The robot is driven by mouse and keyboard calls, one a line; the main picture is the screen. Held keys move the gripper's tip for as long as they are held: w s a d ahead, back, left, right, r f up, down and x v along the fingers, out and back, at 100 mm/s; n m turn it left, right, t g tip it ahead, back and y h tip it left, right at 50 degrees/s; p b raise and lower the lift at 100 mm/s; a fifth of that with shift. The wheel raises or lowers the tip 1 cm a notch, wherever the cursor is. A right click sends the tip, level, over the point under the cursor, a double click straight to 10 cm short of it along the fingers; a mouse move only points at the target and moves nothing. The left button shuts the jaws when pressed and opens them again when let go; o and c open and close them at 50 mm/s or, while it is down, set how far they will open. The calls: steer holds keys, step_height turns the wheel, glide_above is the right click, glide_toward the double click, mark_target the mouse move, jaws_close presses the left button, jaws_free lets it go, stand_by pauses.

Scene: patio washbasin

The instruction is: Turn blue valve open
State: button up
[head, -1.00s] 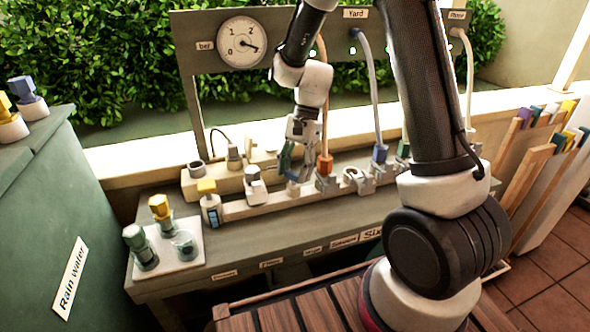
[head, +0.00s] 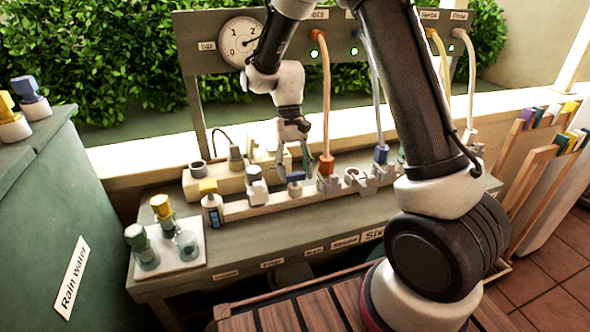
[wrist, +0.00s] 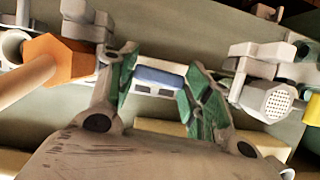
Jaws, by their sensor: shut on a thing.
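The blue valve (head: 295,177) stands in the row of fittings on the pale rail, left of the orange-ended hose. In the wrist view its blue handle (wrist: 158,76) lies as a short bar across the gap between the green finger pads, with a pale body with dark slots beside it. My gripper (head: 293,160) reaches down onto the valve from above. In the wrist view my gripper (wrist: 158,82) has its two pads at the handle's two ends and is shut on it. The lower valve body is partly hidden.
An orange hose connector (head: 326,165) is close right of my gripper; it also shows in the wrist view (wrist: 58,60). A grey-white fitting (head: 256,184) stands to the left. The pressure gauge (head: 237,42) is partly covered by my arm. A tray (head: 188,262) holds bottles at front left.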

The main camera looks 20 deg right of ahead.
steer(key=shift+n, duration=0.5)
steer(key=o, duration=1)
step_height(320, 180, up, 10)
stand_by(0.4)
